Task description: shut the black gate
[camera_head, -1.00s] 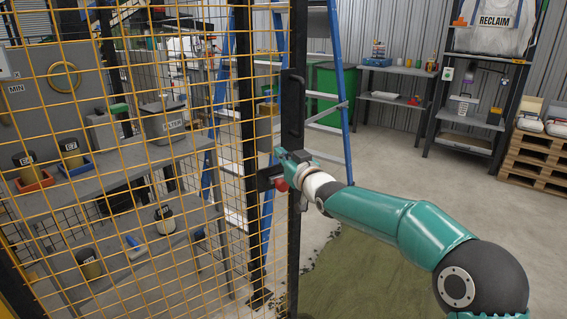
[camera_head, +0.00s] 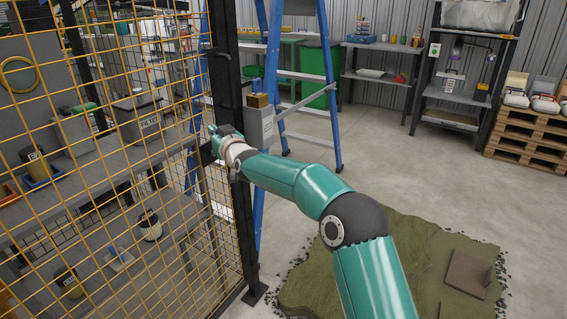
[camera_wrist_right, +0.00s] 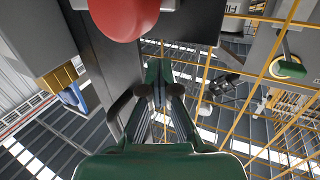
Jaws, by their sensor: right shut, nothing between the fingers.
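The black gate (camera_head: 222,60) has a dark frame bar with a handle and yellow wire mesh. In the head view its bar overlaps the dark floor post, and I cannot tell whether any gap is left. My right gripper (camera_head: 220,140) is at the gate's edge below the handle, shut with nothing held. The right wrist view shows its fingertips (camera_wrist_right: 158,82) together close to the dark frame, with a red knob (camera_wrist_right: 123,15) above them. I cannot tell whether they touch the gate. My left gripper is not in view.
A grey box (camera_head: 260,128) with a brown-yellow block sits right of the bar. A blue stepladder (camera_head: 328,70) stands behind it. A green turf pile (camera_head: 400,255) lies on the floor at front right. Workbenches stand behind the mesh. Bare floor is free at right.

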